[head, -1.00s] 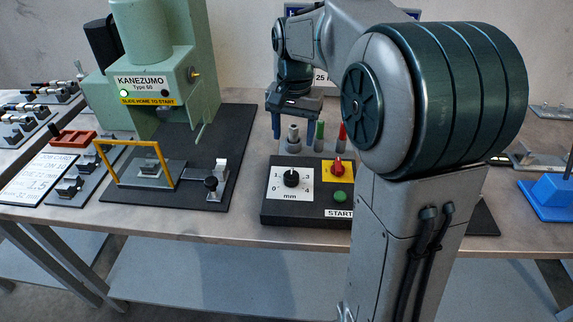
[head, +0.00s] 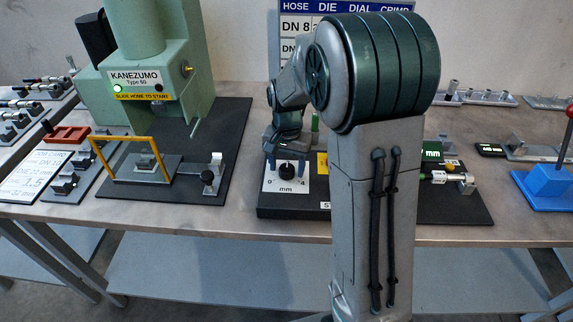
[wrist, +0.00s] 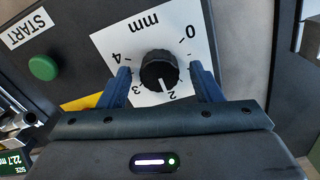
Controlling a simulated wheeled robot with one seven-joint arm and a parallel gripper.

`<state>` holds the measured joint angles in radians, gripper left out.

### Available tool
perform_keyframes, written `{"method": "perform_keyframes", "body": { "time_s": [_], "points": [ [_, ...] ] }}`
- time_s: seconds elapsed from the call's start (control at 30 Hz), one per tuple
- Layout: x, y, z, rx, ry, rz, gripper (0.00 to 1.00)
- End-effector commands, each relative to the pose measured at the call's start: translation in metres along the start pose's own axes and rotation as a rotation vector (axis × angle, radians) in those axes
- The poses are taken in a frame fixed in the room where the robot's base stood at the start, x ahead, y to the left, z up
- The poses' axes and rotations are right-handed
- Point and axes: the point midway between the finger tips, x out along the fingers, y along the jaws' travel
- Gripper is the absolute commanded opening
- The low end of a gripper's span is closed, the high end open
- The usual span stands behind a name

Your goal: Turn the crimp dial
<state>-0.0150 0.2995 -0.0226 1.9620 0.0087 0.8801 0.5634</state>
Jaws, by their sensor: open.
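The crimp dial is a black ribbed knob (wrist: 160,72) on a white scale plate (wrist: 118,42) marked in mm. In the wrist view its white pointer line points near the 2. My gripper (wrist: 162,84) is open, with one blue finger on each side of the knob and a gap visible at each side. In the head view my gripper (head: 285,160) is over the white plate, and the knob (head: 287,170) shows just below it. The fingertips' exact height against the knob is hard to tell.
A green START button (wrist: 43,67) sits beside the dial plate. The green KANEZUMO press (head: 150,70) with a yellow guard frame (head: 128,139) stands to the left. A blue block with a red-topped lever (head: 548,180) is at far right. My arm hides part of the control box.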

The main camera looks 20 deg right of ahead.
Motion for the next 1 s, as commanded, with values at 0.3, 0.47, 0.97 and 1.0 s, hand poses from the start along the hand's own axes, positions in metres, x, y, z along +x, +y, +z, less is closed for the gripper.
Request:
{"method": "perform_keyframes", "body": {
  "time_s": [0.3,0.47,0.97,1.0],
  "points": [
    [0.0040,0.0002,0.0000,0.000,0.000,0.000,0.59],
    [0.0037,0.0002,-0.0001,0.000,0.000,0.000,0.20],
    [0.0038,0.0000,-0.0003,-0.105,0.001,-0.001,0.14],
    [0.0038,0.0000,-0.0004,-0.130,0.001,-0.001,0.14]
  ]
}}
